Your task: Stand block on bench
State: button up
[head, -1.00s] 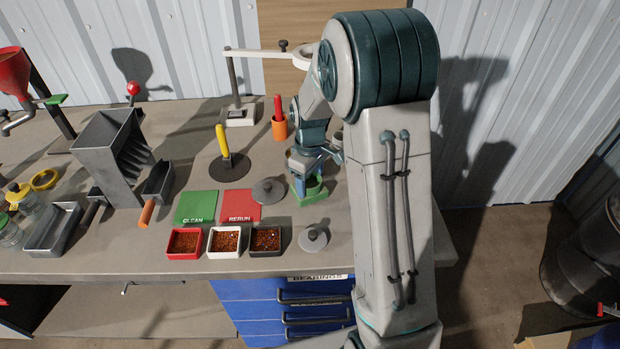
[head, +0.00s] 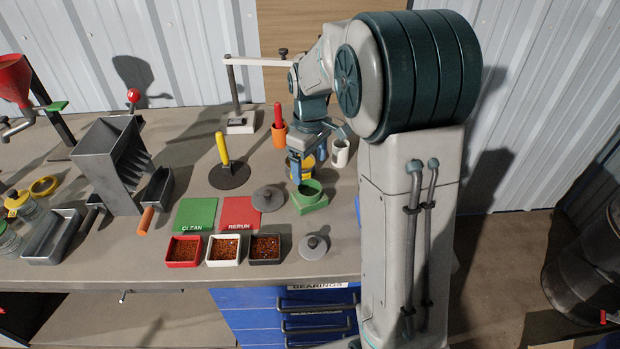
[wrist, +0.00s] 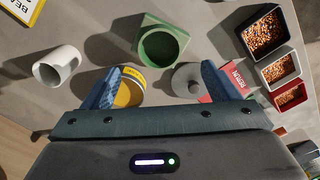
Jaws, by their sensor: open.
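The green stand block (head: 310,205), a square base with a round open socket, sits upright on the bench (head: 345,240) near its right end. It shows at the top middle of the wrist view (wrist: 163,44), apart from my fingers. My gripper (head: 308,168) is open with nothing held, just behind and above the block. In the wrist view my two blue fingers (wrist: 160,82) are spread wide. A yellow tin (wrist: 130,93) lies in view beside the left finger and is partly hidden by it; in the head view my gripper hides part of it.
A white mug (head: 340,153) stands behind and right of the block. Grey lids (head: 268,199) (head: 313,247) lie to its left and front. The red RERUN mat (head: 240,212) and small trays of granules (head: 265,248) are further left. An orange cup (head: 279,134) stands behind.

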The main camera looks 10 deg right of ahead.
jog(key=s+r+m+t, duration=0.1)
jog(key=s+r+m, duration=0.1)
jog(key=s+r, duration=0.3)
jog(key=s+r+m+t, duration=0.1)
jog(key=s+r+m, duration=0.15)
jog(key=s, duration=0.55)
jog(key=s+f+m+t, duration=0.1)
jog(key=s+f+m, duration=0.1)
jog(key=s, duration=0.8)
jog(key=shift+a+m, duration=0.2)
jog(key=shift+m, duration=0.65)
